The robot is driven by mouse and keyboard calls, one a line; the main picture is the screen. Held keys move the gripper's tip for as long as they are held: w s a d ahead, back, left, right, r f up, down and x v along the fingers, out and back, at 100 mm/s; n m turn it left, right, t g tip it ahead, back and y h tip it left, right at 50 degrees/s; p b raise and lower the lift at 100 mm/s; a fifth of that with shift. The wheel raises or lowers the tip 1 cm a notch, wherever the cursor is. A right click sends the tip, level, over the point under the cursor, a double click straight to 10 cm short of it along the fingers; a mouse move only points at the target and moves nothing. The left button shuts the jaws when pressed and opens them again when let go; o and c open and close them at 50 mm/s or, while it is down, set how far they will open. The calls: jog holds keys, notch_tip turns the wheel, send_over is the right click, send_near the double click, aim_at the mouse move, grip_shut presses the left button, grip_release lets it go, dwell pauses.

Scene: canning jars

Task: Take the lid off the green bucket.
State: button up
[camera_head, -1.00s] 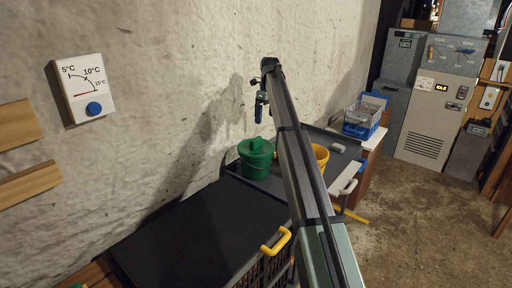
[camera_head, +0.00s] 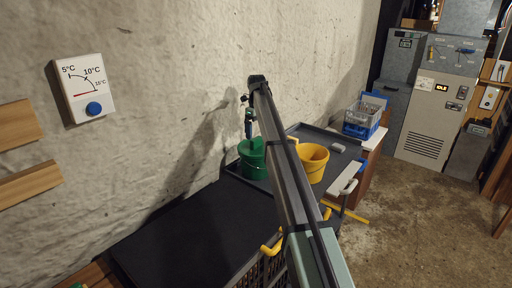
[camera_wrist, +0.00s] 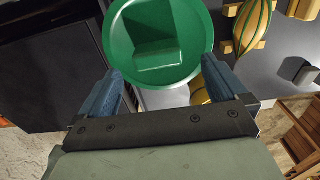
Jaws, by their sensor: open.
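The green bucket (camera_head: 253,174) stands upright on a dark tray-like top by the wall. Its green lid (camera_head: 250,148) sits on it. My gripper (camera_head: 249,132) hangs just above the lid, fingers down. In the wrist view the round lid (camera_wrist: 192,22) with its raised block handle (camera_wrist: 158,50) lies ahead of my open, empty fingers (camera_wrist: 161,70). The handle shows between the two fingertips, a little beyond them; whether they are level with it I cannot tell. The bucket's body is hidden under the lid there.
A yellow bucket (camera_head: 313,165) stands close to the right of the green one, under my arm. A dark-topped crate cart (camera_head: 190,225) with a yellow handle is in front. A grey item (camera_head: 338,148) lies at the tray's right. The wall is close behind.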

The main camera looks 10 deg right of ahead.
aim_at(256, 138)
jog(key=shift+s+a+f, duration=0.1)
jog(key=shift+a+f, duration=0.05)
jog(key=shift+f, duration=2.45)
jog(key=c, duration=1.1)
